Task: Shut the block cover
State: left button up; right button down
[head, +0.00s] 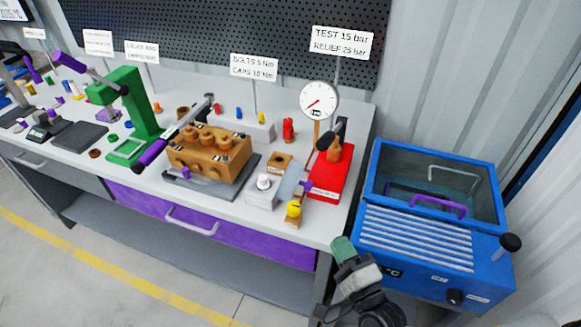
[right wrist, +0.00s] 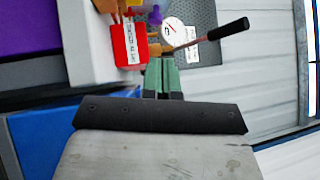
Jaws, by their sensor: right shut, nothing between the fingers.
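A tilted, pale see-through plate (head: 291,184), which looks like the block cover, stands between a light grey block (head: 262,197) and the red test stand (head: 332,172). I cannot tell where it is hinged. A yellow knob (head: 294,209) is at its front end. The orange-brown pump block (head: 212,156) sits to the left on a dark plate. My right gripper (head: 342,244) has green fingers, shut and empty, in front of the bench's right end, apart from the plate. The fingers also show in the right wrist view (right wrist: 165,76), with the red stand (right wrist: 128,44) beyond. My left gripper is not in view.
A blue tank (head: 420,240) with a clear lid and purple handle stands right of the bench, close to my right arm. A gauge (head: 319,100) rises behind the red stand. A green press (head: 130,110) stands at left. The bench's front edge is near.

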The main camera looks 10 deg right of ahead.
jog(key=p, duration=0.3)
send_near(309, 184)
jog(key=shift+m, duration=0.4)
jog(key=x, duration=0.4)
jog(key=shift+w+a+r, duration=0.1)
jog(key=shift+w, duration=0.2)
jog(key=shift+w+a+r+p, duration=0.15)
jog(key=shift+w+a+p, duration=0.15)
jog(key=shift+a, duration=0.2)
jog(key=shift+w+a+r+p, duration=0.1)
jog(key=shift+w+a+p, duration=0.15)
jog(key=shift+a+p, duration=0.2)
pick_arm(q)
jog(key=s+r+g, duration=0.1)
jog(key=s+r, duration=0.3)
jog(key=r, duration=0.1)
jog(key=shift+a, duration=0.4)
pick_arm(e)
jog(key=shift+w+a, duration=0.3)
jog(key=shift+a, duration=0.35)
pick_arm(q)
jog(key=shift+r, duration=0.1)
pick_arm(e)
jog(key=shift+d+r, duration=0.1)
